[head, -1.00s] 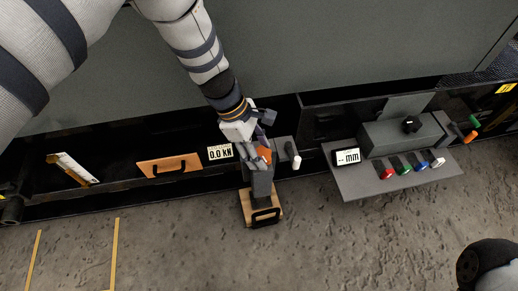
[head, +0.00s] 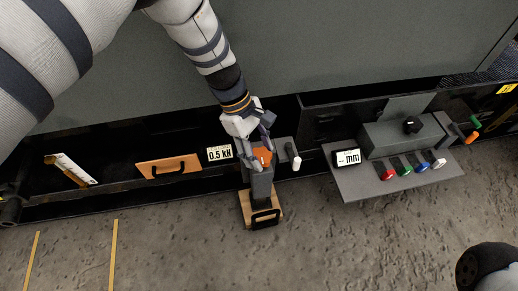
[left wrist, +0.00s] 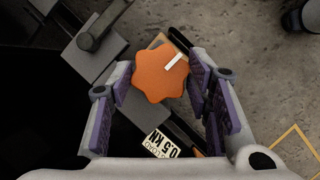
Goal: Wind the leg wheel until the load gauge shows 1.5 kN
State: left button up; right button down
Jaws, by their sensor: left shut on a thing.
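The orange leg wheel (head: 263,155), a lobed knob, sits on top of the grey leg (head: 261,185), which stands on a wooden pad (head: 247,207) on the ground. My left gripper (head: 256,148) is shut on the wheel from above. In the left wrist view the wheel (left wrist: 150,85), with a white mark on its top, lies between the purple-padded fingers (left wrist: 160,76). The load gauge (head: 219,153), left of the wheel, reads 0.5 kN; it also shows upside down in the left wrist view (left wrist: 160,143). My right gripper is out of view.
A white-tipped lever (head: 295,160) stands close right of the wheel. A wooden panel with a handle (head: 168,167) is at the left.

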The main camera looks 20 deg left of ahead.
pick_arm(q)
jog(key=o, duration=1.2)
jog(key=shift+c, duration=0.2)
jog(key=v, duration=1.2)
jog(key=shift+d, duration=0.1)
